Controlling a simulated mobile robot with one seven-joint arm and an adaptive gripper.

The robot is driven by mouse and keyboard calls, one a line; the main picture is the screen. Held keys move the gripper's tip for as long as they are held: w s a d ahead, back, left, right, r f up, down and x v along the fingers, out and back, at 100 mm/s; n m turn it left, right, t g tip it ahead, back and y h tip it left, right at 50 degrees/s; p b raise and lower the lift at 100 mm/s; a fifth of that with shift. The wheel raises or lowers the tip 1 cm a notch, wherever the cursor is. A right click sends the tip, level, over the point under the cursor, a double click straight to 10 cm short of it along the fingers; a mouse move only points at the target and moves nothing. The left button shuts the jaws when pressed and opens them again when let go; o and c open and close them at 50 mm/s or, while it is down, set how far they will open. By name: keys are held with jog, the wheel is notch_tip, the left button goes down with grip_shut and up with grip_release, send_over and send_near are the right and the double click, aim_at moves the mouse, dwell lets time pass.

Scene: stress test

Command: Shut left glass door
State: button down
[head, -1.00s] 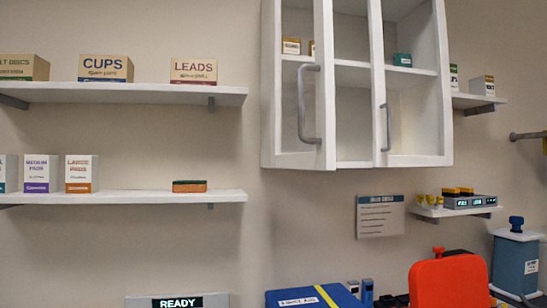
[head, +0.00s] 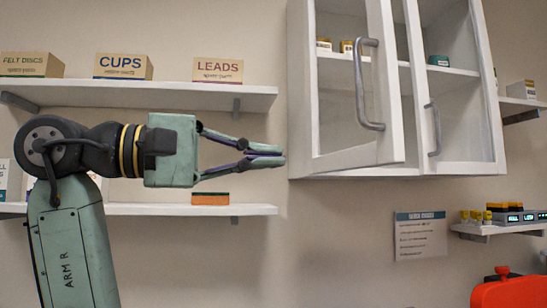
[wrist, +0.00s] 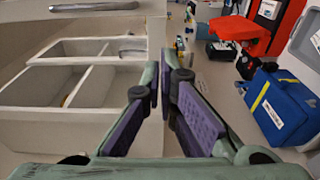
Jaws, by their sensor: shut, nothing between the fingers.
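The left glass door (head: 384,70) of the white wall cabinet stands ajar, swung out a little, with its grey curved handle (head: 371,88) near its free right edge. A narrow gap shows between it and the right door (head: 420,70). In the wrist view the cabinet (wrist: 80,70) appears sideways on the left, with a handle (wrist: 95,7) along the top edge. My gripper (head: 282,157) is shut and empty. In the head view it points right, its tips just left of the cabinet's lower left corner. I cannot tell whether it touches the cabinet.
Two white shelves on the left hold boxes; the upper shelf (head: 150,94) lies behind my arm, and the lower (head: 240,210) below my gripper. A small shelf (head: 490,228) with yellow-topped items sits lower right. An orange thing (head: 505,292) and a blue case (wrist: 275,107) stand below.

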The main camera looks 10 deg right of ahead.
aim_at(361, 159)
jog(key=d+p, duration=0.1)
jog(key=d, duration=0.3)
jog(key=w+d+p, duration=0.1)
jog(key=d, duration=0.3)
jog(key=w+d+p, duration=0.1)
jog(key=d, duration=0.3)
